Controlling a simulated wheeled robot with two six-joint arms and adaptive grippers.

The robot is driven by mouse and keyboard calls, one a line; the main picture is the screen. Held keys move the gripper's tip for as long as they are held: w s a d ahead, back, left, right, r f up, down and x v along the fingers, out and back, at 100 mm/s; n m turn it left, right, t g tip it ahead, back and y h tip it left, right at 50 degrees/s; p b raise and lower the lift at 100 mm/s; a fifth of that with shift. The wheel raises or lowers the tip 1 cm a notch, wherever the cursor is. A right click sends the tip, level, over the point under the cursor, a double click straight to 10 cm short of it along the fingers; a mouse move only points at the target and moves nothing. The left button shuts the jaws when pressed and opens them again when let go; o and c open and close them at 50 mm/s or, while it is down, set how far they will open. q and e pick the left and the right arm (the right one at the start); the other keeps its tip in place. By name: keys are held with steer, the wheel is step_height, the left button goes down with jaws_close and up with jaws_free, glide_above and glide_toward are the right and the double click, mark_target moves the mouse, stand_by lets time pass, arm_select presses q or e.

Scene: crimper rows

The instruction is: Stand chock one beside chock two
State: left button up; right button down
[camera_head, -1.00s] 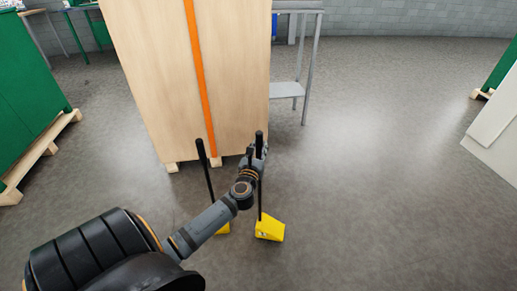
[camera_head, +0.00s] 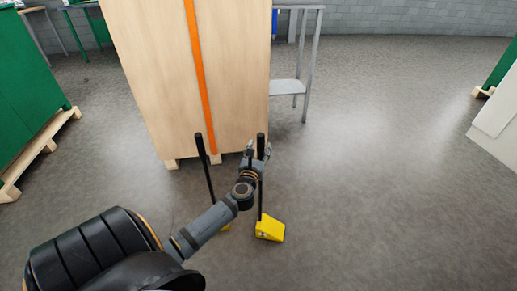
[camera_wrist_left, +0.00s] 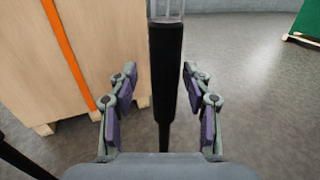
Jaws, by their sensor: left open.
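Two yellow chocks with tall black handles stand on the floor in the head view; I cannot tell which is chock one. The right chock (camera_head: 269,229) is fully visible, its handle (camera_head: 261,190) upright. The left chock (camera_head: 225,228) is mostly hidden behind my arm, and its handle (camera_head: 204,165) leans slightly. My left gripper (camera_head: 258,150) is open around the right chock's upper handle. In the left wrist view, that handle (camera_wrist_left: 165,75) stands between the spread fingers (camera_wrist_left: 159,85), with gaps on both sides. My right gripper is not in view.
A tall wooden crate (camera_head: 150,70) with an orange strap (camera_head: 198,75) stands just behind the chocks. A grey metal table (camera_head: 288,87) is behind it. Green cabinets on pallets stand at left (camera_head: 25,110). The floor to the right (camera_head: 390,170) is clear.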

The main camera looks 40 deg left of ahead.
arm_select(q)
steer(key=p+v, duration=0.1)
steer(key=v, duration=1)
steer(key=d+r+m+t+h, duration=0.1)
steer(key=d+m+t+h, duration=0.1)
steer(key=d+m+h, duration=0.8)
steer(key=s+d+f+m+g+h, duration=0.25)
steer(key=d+m, duration=0.35)
steer(key=m, duration=0.3)
steer(key=s+d+f+m+g+h, duration=0.1)
steer(key=d+f+m+g+h, duration=0.25)
steer(key=m, duration=0.65)
steer(key=s+a+f+m+g+y, duration=0.4)
steer(key=s+f+m+g+y, duration=0.3)
steer(key=s+f+m+g, duration=0.3)
steer(key=s+f+m, duration=0.3)
steer(key=s, duration=0.2)
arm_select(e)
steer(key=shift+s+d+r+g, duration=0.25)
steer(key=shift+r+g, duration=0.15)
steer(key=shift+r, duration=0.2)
arm_select(q)
steer(key=shift+a, duration=0.1)
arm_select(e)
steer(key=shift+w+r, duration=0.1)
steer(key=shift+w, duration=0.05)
arm_select(q)
steer(key=shift+p, duration=0.3)
